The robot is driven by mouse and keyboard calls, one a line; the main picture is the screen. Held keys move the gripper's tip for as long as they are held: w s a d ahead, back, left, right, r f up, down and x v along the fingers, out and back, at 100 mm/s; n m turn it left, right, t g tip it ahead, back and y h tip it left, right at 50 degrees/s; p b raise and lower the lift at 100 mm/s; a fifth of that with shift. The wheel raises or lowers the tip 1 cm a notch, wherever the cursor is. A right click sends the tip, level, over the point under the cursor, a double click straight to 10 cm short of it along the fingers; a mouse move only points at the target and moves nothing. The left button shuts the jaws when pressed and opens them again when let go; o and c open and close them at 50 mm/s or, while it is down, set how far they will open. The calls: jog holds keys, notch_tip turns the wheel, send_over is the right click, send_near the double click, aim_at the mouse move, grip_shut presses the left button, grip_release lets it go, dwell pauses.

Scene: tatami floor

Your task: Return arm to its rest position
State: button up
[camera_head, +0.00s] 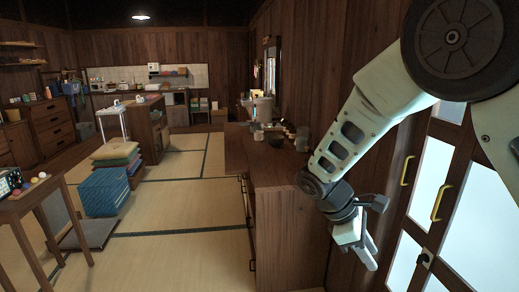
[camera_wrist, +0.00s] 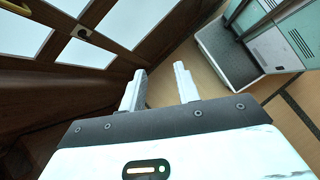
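My arm reaches down from the upper right in the head view, bent at the elbow. My gripper (camera_head: 366,254) hangs at its end, just right of the wooden cabinet's end and in front of the glass-paned doors. In the wrist view, the two fingers of my gripper (camera_wrist: 158,88) stand apart with a clear gap. Nothing is between them, only tatami floor behind. The gripper is open and empty.
A wooden cabinet (camera_head: 285,170) with small items on top stands left of my gripper. Doors with glass panes (camera_head: 440,190) and yellow handles are close on the right. A blue crate (camera_head: 103,190) and a small table (camera_head: 30,195) stand left. The tatami floor (camera_head: 185,215) between is clear.

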jog(key=s+a+r+m+y, duration=0.1)
jog(key=s+a+r+y, duration=0.1)
jog(key=s, duration=0.5)
jog(key=s+a+r+m+t+y, duration=0.1)
jog(key=s+a+r+m+y, duration=0.1)
jog(key=s, duration=0.6)
jog(key=s+a+r+m+t+y, duration=0.1)
jog(key=s+a+r+m+y, duration=0.1)
jog(key=s+a, duration=0.3)
jog(key=s+y, duration=0.1)
jog(key=s, duration=0.2)
jog(key=shift+a, duration=0.25)
jog(key=shift+r, duration=0.1)
